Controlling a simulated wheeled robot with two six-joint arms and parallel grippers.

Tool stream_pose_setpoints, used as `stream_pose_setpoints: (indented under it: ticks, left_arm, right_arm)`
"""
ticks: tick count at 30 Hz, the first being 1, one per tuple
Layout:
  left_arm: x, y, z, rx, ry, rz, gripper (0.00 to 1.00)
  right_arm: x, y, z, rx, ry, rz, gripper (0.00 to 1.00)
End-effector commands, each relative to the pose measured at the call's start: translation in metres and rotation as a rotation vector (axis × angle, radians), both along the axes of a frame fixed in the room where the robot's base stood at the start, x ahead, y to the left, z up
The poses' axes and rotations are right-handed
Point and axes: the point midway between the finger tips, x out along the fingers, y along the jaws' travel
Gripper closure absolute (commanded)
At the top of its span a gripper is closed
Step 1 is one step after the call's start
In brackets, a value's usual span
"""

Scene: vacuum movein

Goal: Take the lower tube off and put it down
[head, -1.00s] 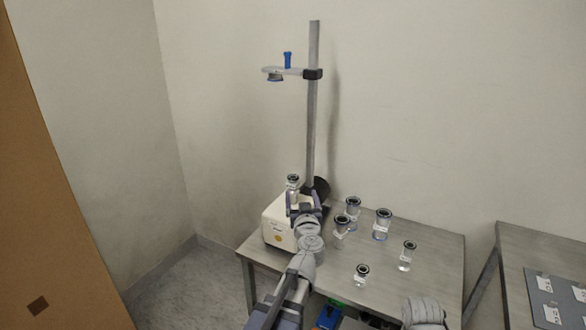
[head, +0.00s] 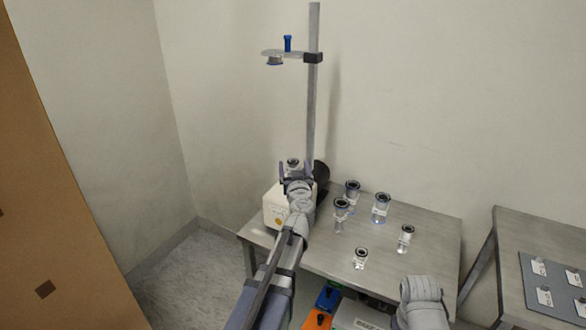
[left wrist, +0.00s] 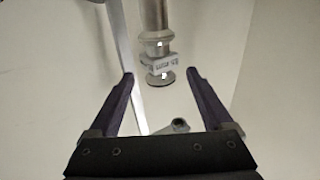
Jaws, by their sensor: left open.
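The lower tube (head: 292,163), small and clear with a dark rim, stands above the white pump unit (head: 275,209) at the foot of a tall grey post. My left gripper (head: 296,172) is at this tube and hides most of its body. In the left wrist view the tube (left wrist: 158,50) carries a white label and sits between the open fingertips (left wrist: 159,74), with a gap on each side. A clamp (head: 290,55) with a blue knob is high on the post, with a small fitting (head: 274,61) hanging under it.
Several clear jars with dark rims, such as a tall one (head: 381,207) and a short one (head: 360,259), stand on the metal table (head: 320,262). A second table (head: 508,230) holds a dark panel (head: 560,285). Blue and orange devices (head: 328,297) sit below.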

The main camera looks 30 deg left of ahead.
Motion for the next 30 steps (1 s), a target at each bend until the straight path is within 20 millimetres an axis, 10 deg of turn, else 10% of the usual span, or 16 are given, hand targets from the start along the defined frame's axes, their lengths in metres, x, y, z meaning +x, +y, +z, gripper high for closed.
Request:
stream_pose_setpoints:
  ticks: [11,30]
  left_arm:
    - [0.020,0.013,0.000,0.000,0.000,0.001,0.16]
    - [0.020,0.013,0.000,0.000,0.000,0.001,0.87]
  right_arm:
    - [0.000,0.000,0.000,0.000,0.000,0.000,0.50]
    - [0.000,0.000,0.000,0.000,0.000,0.000,0.50]
